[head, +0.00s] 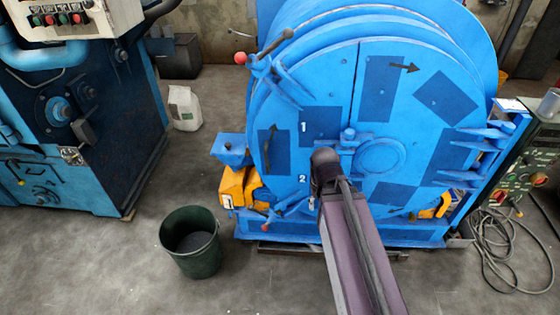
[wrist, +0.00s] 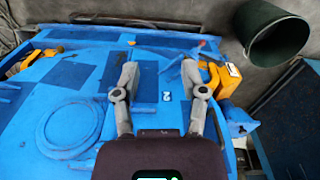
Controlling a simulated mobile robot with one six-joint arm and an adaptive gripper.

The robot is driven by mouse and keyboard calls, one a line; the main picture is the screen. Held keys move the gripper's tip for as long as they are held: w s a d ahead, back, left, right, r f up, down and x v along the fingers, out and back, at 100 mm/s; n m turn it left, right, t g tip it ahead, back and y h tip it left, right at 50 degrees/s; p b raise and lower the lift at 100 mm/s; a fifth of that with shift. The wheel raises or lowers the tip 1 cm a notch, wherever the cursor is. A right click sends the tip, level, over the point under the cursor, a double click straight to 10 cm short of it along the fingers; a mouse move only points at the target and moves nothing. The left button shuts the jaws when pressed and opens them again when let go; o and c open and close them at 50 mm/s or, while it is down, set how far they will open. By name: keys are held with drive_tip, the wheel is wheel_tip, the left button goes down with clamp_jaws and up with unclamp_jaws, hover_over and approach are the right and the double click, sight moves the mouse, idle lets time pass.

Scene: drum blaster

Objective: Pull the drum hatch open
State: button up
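The blue round drum hatch (head: 335,125) fills the middle of the head view, with darker patches and the painted marks 1 and 2. It also shows in the wrist view (wrist: 40,110), turned upside down. Its face looks flush with the drum rim. An upper-left latch handle (head: 275,47) with a red knob angles upward, and a lower-left latch handle (head: 285,207) lies near the rim. My gripper (wrist: 159,72) is open and empty over the hatch face, its fingers either side of the mark 2. In the head view my arm hides the fingers.
A dark green bucket (head: 191,242) stands on the floor left of the drum. Yellow parts (head: 240,187) sit at the drum's lower left. A blue machine (head: 75,120) stands at left, a green control box (head: 530,160) and cables (head: 505,255) at right. Floor in front is clear.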

drive_tip(key=w+f+m+t+h+b, duration=0.3)
drive_tip(key=w+f+h+b, duration=0.1)
drive_tip(key=w+f+b, duration=0.35)
drive_tip(key=t+h+b, duration=0.2)
drive_tip(key=t+b, duration=1.2)
drive_tip(key=b, duration=0.7)
approach(266, 162)
drive_tip(key=v, duration=0.3)
drive_tip(key=shift+d+r, duration=0.1)
drive_tip(key=shift+r, duration=0.2)
drive_tip(key=shift+w, duration=0.1)
drive_tip(key=x, duration=1.3)
drive_tip(key=shift+w+f, duration=0.25)
clamp_jaws()
